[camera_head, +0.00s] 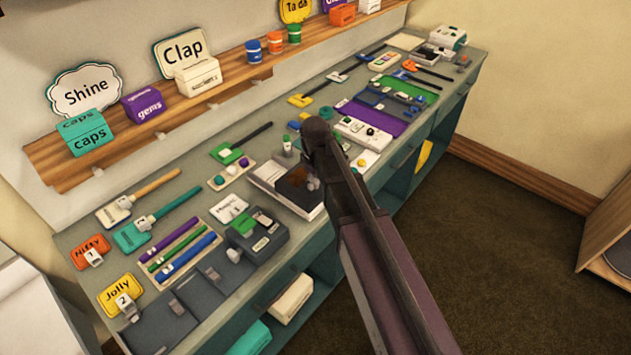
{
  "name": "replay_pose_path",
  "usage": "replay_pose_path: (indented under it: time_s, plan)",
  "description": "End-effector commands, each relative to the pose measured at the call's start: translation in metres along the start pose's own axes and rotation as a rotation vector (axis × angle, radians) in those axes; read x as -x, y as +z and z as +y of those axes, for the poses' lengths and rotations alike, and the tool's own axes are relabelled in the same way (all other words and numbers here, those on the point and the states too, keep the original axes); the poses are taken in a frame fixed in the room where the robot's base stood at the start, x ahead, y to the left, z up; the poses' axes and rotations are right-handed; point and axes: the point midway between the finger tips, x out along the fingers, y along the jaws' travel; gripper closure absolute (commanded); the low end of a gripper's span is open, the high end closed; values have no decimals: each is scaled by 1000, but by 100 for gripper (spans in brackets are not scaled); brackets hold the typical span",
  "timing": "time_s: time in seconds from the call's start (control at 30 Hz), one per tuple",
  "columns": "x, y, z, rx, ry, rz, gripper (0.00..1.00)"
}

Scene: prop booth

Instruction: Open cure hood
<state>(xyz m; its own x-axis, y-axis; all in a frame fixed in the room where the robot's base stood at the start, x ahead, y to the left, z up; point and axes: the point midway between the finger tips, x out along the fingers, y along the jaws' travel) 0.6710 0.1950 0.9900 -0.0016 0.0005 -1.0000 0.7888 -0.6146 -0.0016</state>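A low white unit with a dark brown top panel (297,187) lies near the middle of the bench and looks most like the cure hood, but no label on it can be read. Its panel appears to lie down flat; its right side is partly hidden by my arm.
The teal-edged bench (72,238) is crowded with tools and labelled tags. A dark grey machine (258,240) stands left of the white unit. Purple (372,119) and green (408,88) mats lie beyond my arm. A wooden shelf (130,137) runs along the wall. Dark floor (500,260) is open at right.

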Motion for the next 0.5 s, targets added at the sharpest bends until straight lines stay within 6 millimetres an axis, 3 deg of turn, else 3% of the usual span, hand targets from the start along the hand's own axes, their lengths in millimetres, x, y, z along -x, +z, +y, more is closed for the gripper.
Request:
replay_pose_path:
  time_s: [0.03, 0.07, 0.1, 0.3, 0.5]
  plan:
    - [0, 0, 0, 0, 0, 0, 88]
    - [0, 0, 0, 0, 0, 0, 97]
    - [0, 0, 0, 0, 0, 0, 100]
    - [0, -4, 0, 1, -1, 0, 100]
    - [0, -38, 2, 3, 0, 0, 100]
